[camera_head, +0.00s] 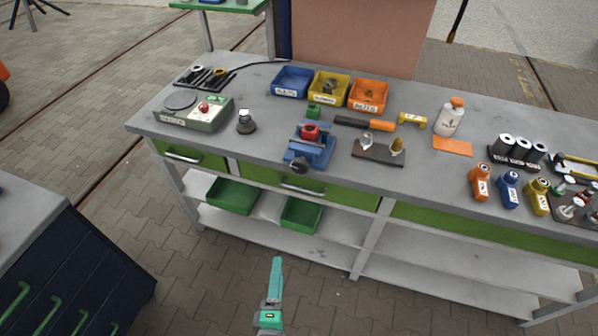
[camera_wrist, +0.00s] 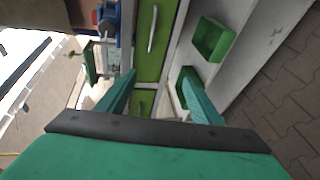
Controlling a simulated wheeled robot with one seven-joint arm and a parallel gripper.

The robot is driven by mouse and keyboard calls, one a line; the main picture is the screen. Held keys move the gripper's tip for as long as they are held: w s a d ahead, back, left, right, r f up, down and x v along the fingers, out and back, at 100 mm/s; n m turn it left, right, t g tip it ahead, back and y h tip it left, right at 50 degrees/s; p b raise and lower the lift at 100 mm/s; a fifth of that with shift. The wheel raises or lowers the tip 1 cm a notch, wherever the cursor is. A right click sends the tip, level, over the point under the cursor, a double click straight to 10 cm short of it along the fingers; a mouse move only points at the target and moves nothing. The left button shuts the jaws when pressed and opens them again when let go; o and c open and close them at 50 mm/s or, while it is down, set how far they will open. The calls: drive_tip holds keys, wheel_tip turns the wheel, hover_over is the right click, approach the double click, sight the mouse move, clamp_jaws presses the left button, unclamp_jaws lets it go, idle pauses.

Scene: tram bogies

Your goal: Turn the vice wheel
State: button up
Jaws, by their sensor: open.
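A blue vice (camera_head: 322,152) with a red part (camera_head: 311,132) on top stands near the front edge of the grey workbench. Its dark round wheel (camera_head: 299,165) faces the front, at the bench edge. My gripper (camera_head: 277,264) is low in front of the bench, below and apart from the wheel. In the wrist view, its two teal fingers (camera_wrist: 158,82) are spread, with nothing between them. Blue and red parts (camera_wrist: 109,14) show at the top left there, but the wheel cannot be made out clearly.
Bench drawers have protruding handles (camera_head: 303,187), and green bins (camera_head: 232,195) sit on the shelf below. Left of the vice are a scale-like device (camera_head: 195,112) and a small dark knobbed item (camera_head: 246,122). A bracket plate (camera_head: 378,152) lies right. The floor before the bench is clear.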

drive_tip(key=w+r+n+h, duration=0.2)
drive_tip(key=w+r+n, duration=0.2)
drive_tip(key=w+n, duration=0.45)
drive_tip(key=n+t+h, duration=0.2)
drive_tip(key=n+h, duration=0.1)
drive_tip(key=n, duration=0.1)
approach(299, 169)
drive_tip(key=x, duration=0.9)
drive_tip(key=shift+w+f, duration=0.1)
drive_tip(key=shift+w, duration=0.1)
drive_tip(key=shift+c, duration=0.4)
drive_tip(key=c, duration=1)
